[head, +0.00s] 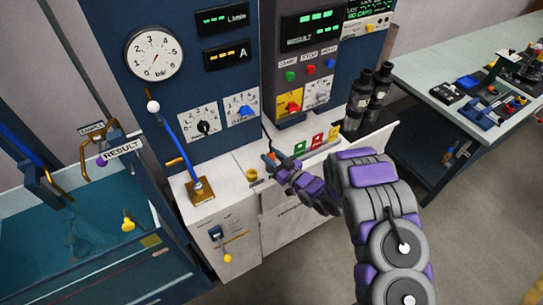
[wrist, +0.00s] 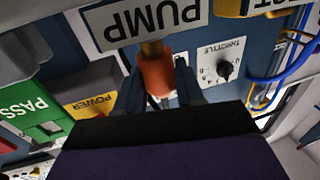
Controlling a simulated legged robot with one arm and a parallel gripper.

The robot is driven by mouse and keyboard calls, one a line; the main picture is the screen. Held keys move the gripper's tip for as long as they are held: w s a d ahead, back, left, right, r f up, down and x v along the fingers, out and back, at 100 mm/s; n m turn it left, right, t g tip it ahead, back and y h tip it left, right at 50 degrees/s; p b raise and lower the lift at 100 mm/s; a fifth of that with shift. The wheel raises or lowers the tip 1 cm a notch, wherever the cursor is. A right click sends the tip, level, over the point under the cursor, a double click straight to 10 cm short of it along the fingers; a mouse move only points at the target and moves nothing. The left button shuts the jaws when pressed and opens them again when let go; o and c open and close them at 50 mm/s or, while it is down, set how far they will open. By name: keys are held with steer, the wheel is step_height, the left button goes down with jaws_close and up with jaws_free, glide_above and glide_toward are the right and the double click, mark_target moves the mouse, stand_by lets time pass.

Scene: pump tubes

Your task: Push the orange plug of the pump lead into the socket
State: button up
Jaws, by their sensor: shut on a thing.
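The orange plug (wrist: 156,76) sits between the two fingers of my gripper (wrist: 158,84), which is shut on it. In the wrist view the plug points at a brass-coloured part (wrist: 153,48) below the PUMP label (wrist: 146,18). This part looks like the socket, and the plug's far end meets or overlaps it. I cannot tell how deep the plug sits. In the head view my gripper (head: 272,160) is at the front of the white bench, below the dark panel.
Green, red and yellow tags (head: 317,142) stand right of my gripper. A blue lever (head: 178,146) rises on the left, beside the water tank (head: 60,250). Dark cylinders (head: 370,98) stand at right. The wrist view shows a THROTTLE knob (wrist: 225,69) and blue tubes.

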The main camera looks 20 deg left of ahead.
steer(key=shift+f, duration=0.9)
steer(key=o, duration=1.1)
steer(key=p+v, duration=0.1)
steer(key=v, duration=1.6)
steer(key=shift+d+f, duration=0.15)
steer(key=shift+d, duration=0.05)
steer(key=shift+w, duration=0.1)
